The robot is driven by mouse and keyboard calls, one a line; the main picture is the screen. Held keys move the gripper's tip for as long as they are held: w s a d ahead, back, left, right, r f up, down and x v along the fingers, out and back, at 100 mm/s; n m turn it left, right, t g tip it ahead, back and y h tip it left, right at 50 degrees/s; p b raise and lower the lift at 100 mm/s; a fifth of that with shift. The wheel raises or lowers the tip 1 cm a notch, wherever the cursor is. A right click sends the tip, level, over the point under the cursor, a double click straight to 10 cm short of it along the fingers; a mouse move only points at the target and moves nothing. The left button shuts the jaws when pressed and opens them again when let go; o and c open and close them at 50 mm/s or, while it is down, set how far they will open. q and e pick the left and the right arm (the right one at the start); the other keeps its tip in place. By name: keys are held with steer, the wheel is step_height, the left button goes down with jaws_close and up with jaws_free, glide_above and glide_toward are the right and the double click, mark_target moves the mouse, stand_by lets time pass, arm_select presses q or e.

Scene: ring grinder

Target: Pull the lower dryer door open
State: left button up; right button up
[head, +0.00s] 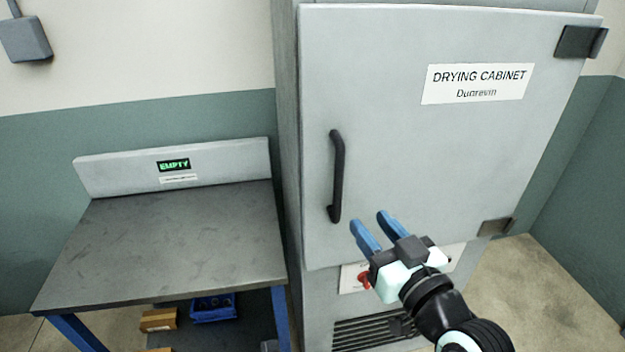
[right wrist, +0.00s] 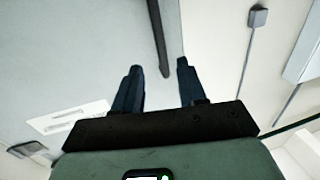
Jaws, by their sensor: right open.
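The grey dryer door (head: 440,140) fills the front of the drying cabinet and looks shut, with hinges on its right side. A black vertical bar handle (head: 337,178) stands near its left edge. My right gripper (head: 370,228) is open and empty, its blue fingers in front of the door, below and to the right of the handle. In the right wrist view the handle (right wrist: 158,38) lies ahead, its end near the gap between the two fingertips (right wrist: 160,66); I cannot tell whether they touch. My left gripper is not in view.
A workbench (head: 170,235) with a green "EMPTY" display (head: 173,165) stands left of the cabinet. A blue bin (head: 213,307) and a cardboard box (head: 158,319) sit under it. A red switch (head: 364,280) and a vent grille (head: 372,330) are below the door. Floor is clear at right.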

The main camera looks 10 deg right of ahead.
mark_target(340, 185)
steer(key=p+x, duration=0.2)
steer(key=x, duration=1.1)
jaws_close()
